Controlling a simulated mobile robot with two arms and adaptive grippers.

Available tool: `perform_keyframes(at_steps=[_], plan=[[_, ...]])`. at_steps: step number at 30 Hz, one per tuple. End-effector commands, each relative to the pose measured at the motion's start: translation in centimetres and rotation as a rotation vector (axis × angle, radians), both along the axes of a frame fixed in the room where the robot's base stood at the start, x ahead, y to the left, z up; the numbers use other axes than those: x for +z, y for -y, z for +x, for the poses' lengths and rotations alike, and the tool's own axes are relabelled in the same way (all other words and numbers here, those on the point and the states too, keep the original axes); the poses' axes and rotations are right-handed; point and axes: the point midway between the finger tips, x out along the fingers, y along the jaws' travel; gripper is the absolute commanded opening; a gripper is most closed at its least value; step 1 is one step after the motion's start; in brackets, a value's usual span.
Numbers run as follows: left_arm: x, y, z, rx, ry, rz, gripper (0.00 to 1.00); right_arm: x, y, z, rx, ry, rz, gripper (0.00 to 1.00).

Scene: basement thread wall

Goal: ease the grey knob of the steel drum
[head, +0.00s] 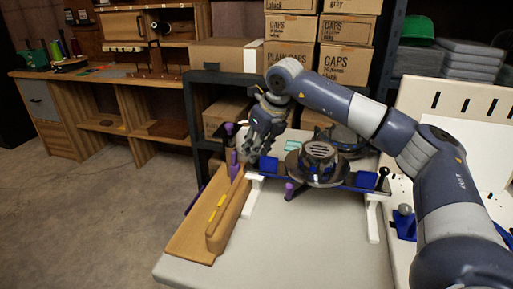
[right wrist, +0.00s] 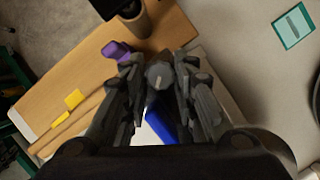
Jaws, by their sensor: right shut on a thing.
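My right gripper (head: 255,160) points down at the left end of the blue-and-black bar. In the right wrist view, its fingers (right wrist: 158,85) are shut on the grey knob (right wrist: 158,76), a round grey top with a light mark. The gripper hides this knob in the head view. A blue part (right wrist: 160,118) shows just below the knob. A round dark metal thing with a slotted top (head: 319,152), which looks like the steel drum, sits on the middle of the bar, right of the gripper. My left gripper is out of view.
A wooden piece with yellow marks (head: 228,214) and a purple knob (head: 233,162) stand close left of the gripper. A green card (head: 292,146) lies behind the bar. A black-topped post (head: 383,176) rises at the bar's right end. The front of the grey table (head: 290,250) is clear.

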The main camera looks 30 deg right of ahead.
Motion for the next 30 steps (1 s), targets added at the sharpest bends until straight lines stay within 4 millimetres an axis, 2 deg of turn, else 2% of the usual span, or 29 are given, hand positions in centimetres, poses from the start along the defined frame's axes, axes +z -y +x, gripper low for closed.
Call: perform_keyframes(at_steps=[2, 3, 5, 6, 15, 19, 23, 30], plan=[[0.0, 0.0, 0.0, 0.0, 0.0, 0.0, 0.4, -0.2, 0.0, -0.1, 0.0, -0.005, -0.001, 0.02], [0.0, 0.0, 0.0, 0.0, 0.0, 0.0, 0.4, -0.2, 0.0, -0.1, 0.0, -0.005, -0.001, 0.31], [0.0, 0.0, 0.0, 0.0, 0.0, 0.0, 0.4, -0.2, 0.0, -0.1, 0.0, -0.005, -0.001, 0.44], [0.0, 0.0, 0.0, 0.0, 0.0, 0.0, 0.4, -0.2, 0.0, -0.1, 0.0, -0.004, -0.001, 0.47], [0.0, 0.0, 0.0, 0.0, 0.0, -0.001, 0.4, 0.0, 0.0, 0.0, -0.001, -0.001, 0.0, 0.47], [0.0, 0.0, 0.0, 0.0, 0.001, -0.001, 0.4, 0.9, 0.0, -0.3, -0.001, 0.002, 0.001, 0.47], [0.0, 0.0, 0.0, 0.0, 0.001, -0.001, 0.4, 2.9, 0.2, -1.2, -0.002, 0.002, 0.001, 0.47], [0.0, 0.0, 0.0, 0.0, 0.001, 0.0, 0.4, 7.7, 0.4, -3.1, -0.001, 0.001, 0.001, 0.47]])
